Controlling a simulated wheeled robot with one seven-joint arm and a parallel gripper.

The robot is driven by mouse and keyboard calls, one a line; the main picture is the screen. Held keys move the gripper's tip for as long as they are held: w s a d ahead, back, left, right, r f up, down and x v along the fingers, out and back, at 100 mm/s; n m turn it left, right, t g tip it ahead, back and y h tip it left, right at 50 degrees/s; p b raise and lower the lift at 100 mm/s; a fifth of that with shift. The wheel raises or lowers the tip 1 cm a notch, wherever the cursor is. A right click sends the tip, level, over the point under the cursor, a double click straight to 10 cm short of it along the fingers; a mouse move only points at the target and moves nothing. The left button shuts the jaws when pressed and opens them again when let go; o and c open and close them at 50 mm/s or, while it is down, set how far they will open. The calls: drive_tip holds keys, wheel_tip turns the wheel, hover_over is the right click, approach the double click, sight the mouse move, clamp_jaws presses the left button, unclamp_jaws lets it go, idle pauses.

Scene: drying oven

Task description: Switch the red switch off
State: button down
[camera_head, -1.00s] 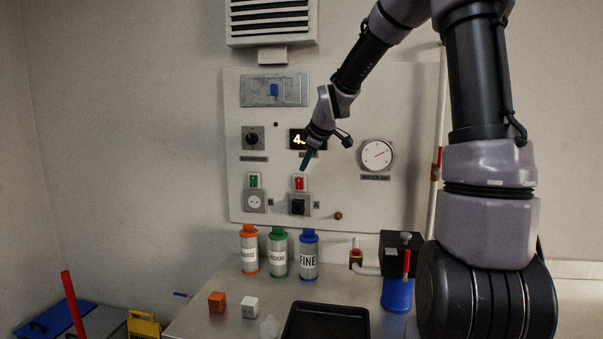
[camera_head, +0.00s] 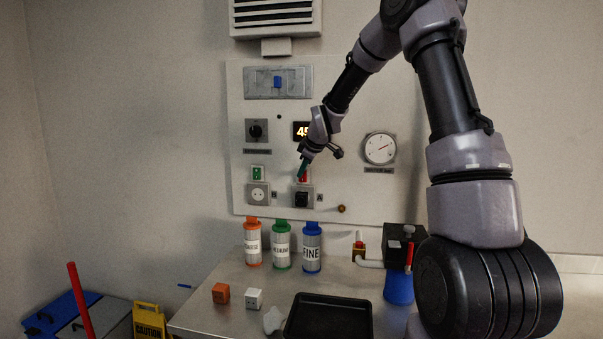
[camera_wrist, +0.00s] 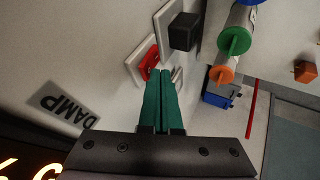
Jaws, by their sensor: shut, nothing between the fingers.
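The red switch (camera_head: 304,175) sits in a white frame on the wall panel, above a black socket plug (camera_head: 302,199). It also shows in the wrist view (camera_wrist: 150,62), partly hidden behind my fingertips. My gripper (camera_head: 300,174) is shut and empty, its green fingers (camera_wrist: 163,75) together and pointing at the panel. The fingertips are at the lower edge of the red switch in the wrist view. I cannot tell whether they touch it. The switch's on or off position cannot be made out.
A green switch (camera_head: 257,173) is to the left on the panel (camera_head: 350,205). A dial gauge (camera_head: 380,149) is to the right. Orange, green and blue bottles (camera_head: 312,250) stand on the table below, with a black tray (camera_head: 328,316) in front.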

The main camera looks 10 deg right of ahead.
drive_tip(key=shift+w+d+r, duration=0.1)
drive_tip(key=shift+w+d, duration=0.1)
drive_tip(key=shift+w, duration=0.05)
drive_tip(key=shift+r, duration=0.1)
idle(0.3)
drive_tip(key=shift+r, duration=0.7)
